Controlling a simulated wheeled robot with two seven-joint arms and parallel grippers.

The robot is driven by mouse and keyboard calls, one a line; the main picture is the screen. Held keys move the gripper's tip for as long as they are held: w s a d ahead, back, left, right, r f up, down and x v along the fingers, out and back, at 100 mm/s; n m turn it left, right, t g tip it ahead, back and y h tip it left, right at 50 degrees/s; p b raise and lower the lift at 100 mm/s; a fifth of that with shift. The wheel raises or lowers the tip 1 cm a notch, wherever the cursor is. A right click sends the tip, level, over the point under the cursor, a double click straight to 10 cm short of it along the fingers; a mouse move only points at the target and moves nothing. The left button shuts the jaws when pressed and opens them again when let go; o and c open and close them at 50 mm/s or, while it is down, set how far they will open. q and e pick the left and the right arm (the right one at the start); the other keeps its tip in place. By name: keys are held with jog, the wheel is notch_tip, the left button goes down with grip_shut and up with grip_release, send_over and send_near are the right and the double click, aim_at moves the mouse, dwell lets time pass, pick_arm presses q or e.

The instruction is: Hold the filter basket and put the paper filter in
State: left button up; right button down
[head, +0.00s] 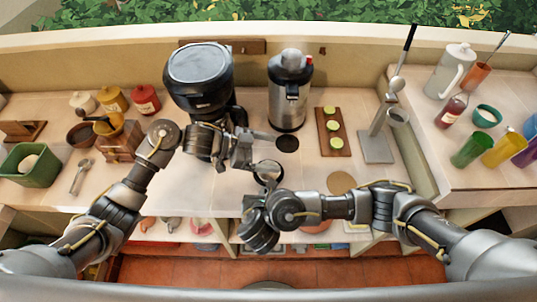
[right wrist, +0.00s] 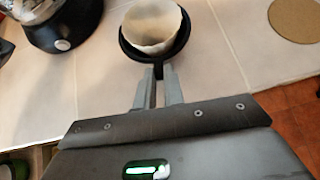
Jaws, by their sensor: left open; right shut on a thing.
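The filter basket is a black round holder (right wrist: 184,42) with a handle, over the counter edge in the right wrist view. It also shows in the head view (head: 268,180). The white paper filter (right wrist: 152,24) sits inside the basket's rim, open side up; it shows small in the head view (head: 268,169). My right gripper (right wrist: 158,78) is shut on the basket's handle; it is below the basket in the head view (head: 262,203). My left gripper (head: 256,152) is open and empty, just above and left of the basket in the head view.
A black coffee machine (head: 200,80) stands behind my left gripper. A steel airpot (head: 289,95), a black disc (head: 287,143), a board with green slices (head: 333,145) and a tan disc (head: 341,182) are to the right. The counter's front edge lies close by.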

dwell(0.3)
jog(key=c, duration=1.4)
grip_release()
